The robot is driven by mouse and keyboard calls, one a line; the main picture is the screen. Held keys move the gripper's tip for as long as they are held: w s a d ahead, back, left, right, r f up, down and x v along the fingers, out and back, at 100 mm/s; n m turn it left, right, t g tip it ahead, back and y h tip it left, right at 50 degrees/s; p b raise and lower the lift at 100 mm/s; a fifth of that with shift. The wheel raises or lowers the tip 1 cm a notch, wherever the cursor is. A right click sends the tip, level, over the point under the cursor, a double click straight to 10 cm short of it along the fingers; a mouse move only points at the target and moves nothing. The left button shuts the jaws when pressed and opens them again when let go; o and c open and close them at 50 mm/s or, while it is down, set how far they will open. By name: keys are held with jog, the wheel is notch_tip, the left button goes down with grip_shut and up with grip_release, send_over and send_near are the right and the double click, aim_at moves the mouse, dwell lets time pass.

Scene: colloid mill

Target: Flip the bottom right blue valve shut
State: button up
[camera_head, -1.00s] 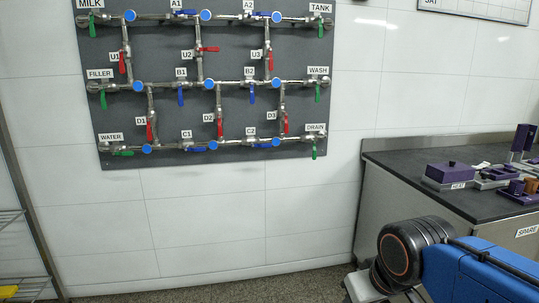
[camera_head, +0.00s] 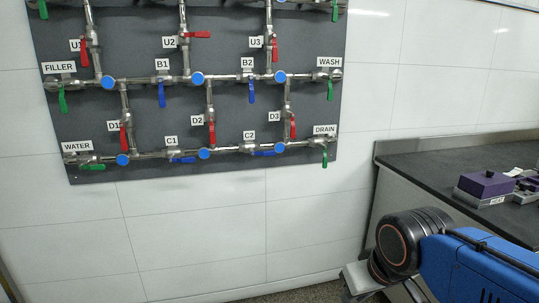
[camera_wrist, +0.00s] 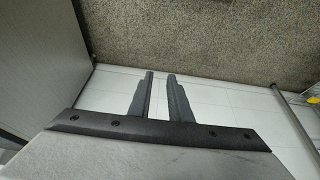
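The C2 valve, lowest and rightmost of the blue ones, has its blue handle (camera_head: 264,153) lying level along the bottom pipe of the wall panel. Its white C2 label (camera_head: 249,135) sits just above it. The C1 blue handle (camera_head: 182,160), to its left, also lies along the pipe. The B1 handle (camera_head: 161,95) and B2 handle (camera_head: 251,92) hang down across their pipe. My gripper (camera_wrist: 159,75) shows in the wrist view with its two fingers apart and nothing between them. It points at floor and white tiles, away from the panel, and is not visible in the head view.
The green DRAIN handle (camera_head: 325,158) hangs right of C2, and the red D3 handle (camera_head: 293,128) is just above. A dark counter (camera_head: 430,160) with a purple block (camera_head: 487,184) stands at right. The wall below the panel is clear.

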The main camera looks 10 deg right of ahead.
jog(key=shift+w+r, duration=0.25)
grip_shut()
jog(key=w+a+r+t, duration=0.1)
jog(key=w+a+r, duration=0.1)
jog(key=w+r, duration=0.8)
jog(key=w+a+r+t, duration=0.1)
jog(key=w+a+r, duration=0.2)
jog(key=w+r, duration=0.6)
jog(key=w+a+r+t, duration=0.2)
jog(key=w+r, duration=0.8)
jog(key=w, duration=1.2)
jog(key=shift+w+a+r, duration=0.15)
jog(key=shift+w+r, duration=0.15)
jog(key=shift+w, duration=0.1)
send_over(269, 153)
jog(key=s, duration=0.2)
notch_tip(269, 153, down, 7)
jog(key=shift+w+d+f, duration=0.1)
jog(key=shift+f, duration=0.9)
jog(key=shift+w+d+f, duration=0.1)
jog(key=shift+f, duration=0.9)
